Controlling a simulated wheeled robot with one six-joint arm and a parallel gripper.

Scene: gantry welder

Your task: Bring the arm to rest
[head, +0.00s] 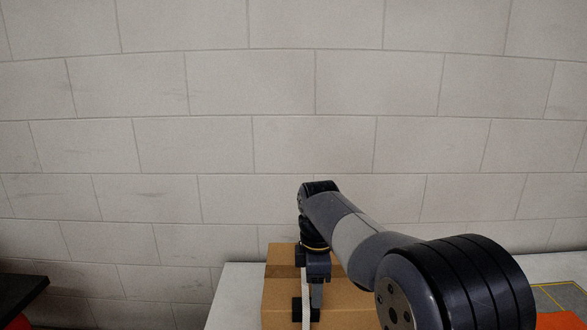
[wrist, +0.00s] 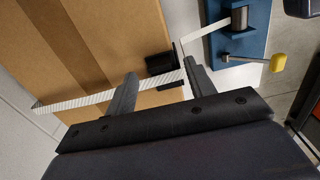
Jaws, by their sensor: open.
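My arm reaches forward over a cardboard box (head: 281,280) in the head view. My gripper (head: 308,308) is low at the box, its tips partly unclear there. In the wrist view my gripper (wrist: 160,68) is open, its two dark fingers apart. A pale ribbed strap (wrist: 85,99) runs across the cardboard box (wrist: 60,55) and passes by the fingers. A small black block (wrist: 160,63) sits by the box edge between the fingertips. I cannot tell whether the fingers touch the strap or block.
A blue device (wrist: 253,42) with a metal roller and a yellow-knobbed lever (wrist: 278,62) stands beside the box. The box is on a pale table (head: 232,290). A block wall (head: 250,100) is behind. An orange item (head: 560,320) lies at the right, a dark surface (head: 18,292) at the left.

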